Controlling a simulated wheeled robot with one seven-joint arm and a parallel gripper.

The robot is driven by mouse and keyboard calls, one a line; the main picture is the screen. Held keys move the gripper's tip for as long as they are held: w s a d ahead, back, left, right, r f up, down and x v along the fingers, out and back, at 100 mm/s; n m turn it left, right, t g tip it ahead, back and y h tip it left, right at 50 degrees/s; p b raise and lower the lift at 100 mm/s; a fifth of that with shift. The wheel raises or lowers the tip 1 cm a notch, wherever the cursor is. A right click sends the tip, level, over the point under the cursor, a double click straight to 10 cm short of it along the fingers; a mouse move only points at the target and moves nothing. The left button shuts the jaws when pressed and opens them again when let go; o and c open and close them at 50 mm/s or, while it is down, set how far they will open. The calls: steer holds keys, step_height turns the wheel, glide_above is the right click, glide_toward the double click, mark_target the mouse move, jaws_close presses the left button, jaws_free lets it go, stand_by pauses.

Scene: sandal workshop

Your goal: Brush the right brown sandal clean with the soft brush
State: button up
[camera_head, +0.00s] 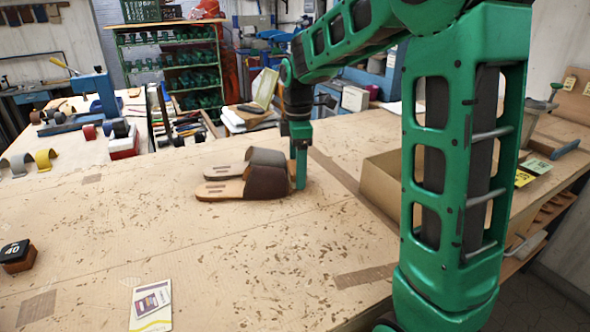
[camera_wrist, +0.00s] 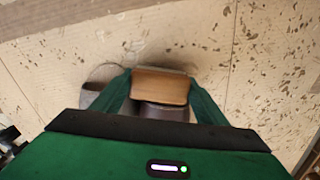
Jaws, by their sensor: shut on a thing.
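The nearer one, with a dark brown strap (camera_head: 267,182), is beside my gripper (camera_head: 299,172). The farther one, with a grey-brown strap (camera_head: 266,157), lies just behind it. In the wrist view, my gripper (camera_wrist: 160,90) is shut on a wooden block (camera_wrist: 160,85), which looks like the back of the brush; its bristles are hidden. The dark strap (camera_wrist: 161,113) shows right by the block, the greyish sandal (camera_wrist: 92,92) to the left. I cannot tell whether the brush touches the strap.
A cardboard box (camera_head: 392,184) stands right of the sandals. Tools and a green shelf rack (camera_head: 178,70) are behind.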

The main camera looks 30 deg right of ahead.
steer(key=shift+s+a, duration=0.1)
steer(key=shift+s, duration=0.05)
steer(key=shift+s+a, duration=0.2)
steer(key=shift+s, duration=0.4)
steer(key=shift+s+a, duration=0.15)
steer(key=shift+s, duration=0.4)
steer(key=shift+w+r, duration=0.1)
steer(key=shift+r, duration=3.9)
